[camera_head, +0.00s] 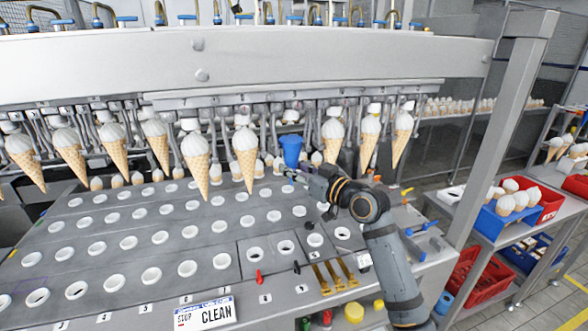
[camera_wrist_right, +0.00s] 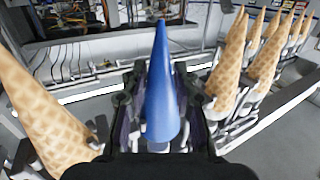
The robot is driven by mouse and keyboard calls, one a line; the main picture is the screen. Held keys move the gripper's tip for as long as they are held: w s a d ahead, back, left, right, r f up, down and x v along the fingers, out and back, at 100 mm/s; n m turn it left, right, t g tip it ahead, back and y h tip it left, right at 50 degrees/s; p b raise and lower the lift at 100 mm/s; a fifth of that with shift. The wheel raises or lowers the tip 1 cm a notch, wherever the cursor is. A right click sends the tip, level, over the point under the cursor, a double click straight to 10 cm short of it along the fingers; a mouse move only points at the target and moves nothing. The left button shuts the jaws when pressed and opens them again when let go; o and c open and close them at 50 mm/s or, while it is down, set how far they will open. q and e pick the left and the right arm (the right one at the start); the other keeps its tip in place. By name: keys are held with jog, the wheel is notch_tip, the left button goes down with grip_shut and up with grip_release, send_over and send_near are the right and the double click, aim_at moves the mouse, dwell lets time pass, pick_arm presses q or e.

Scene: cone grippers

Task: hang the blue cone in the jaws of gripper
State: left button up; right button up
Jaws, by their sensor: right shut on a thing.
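The blue cone (camera_head: 291,150) is up under the row of hanging jaws in the head view, between hanging ice cream cones. My right gripper (camera_head: 296,176) is at its lower part and shut on it. In the right wrist view the blue cone (camera_wrist_right: 162,90) stands between the dark fingers of my right gripper (camera_wrist_right: 162,122). The machine's jaws (camera_head: 275,127) hang in a row above. Whether a jaw touches the blue cone cannot be told. My left gripper is not in view.
Hanging ice cream cones flank the spot on the left (camera_head: 245,158) and right (camera_head: 333,135). Below lies a grey plate (camera_head: 235,238) with rows of white-rimmed holes. A blue crate (camera_head: 505,222) and a red crate (camera_head: 550,203) with cones stand on a cart at right.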

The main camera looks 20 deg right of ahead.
jog(key=o, duration=1)
jog(key=shift+o, duration=0.2)
jog(key=o, duration=0.3)
jog(key=shift+o, duration=0.2)
jog(key=s+p, duration=0.1)
jog(key=s, duration=0.8)
jog(key=shift+d, duration=0.15)
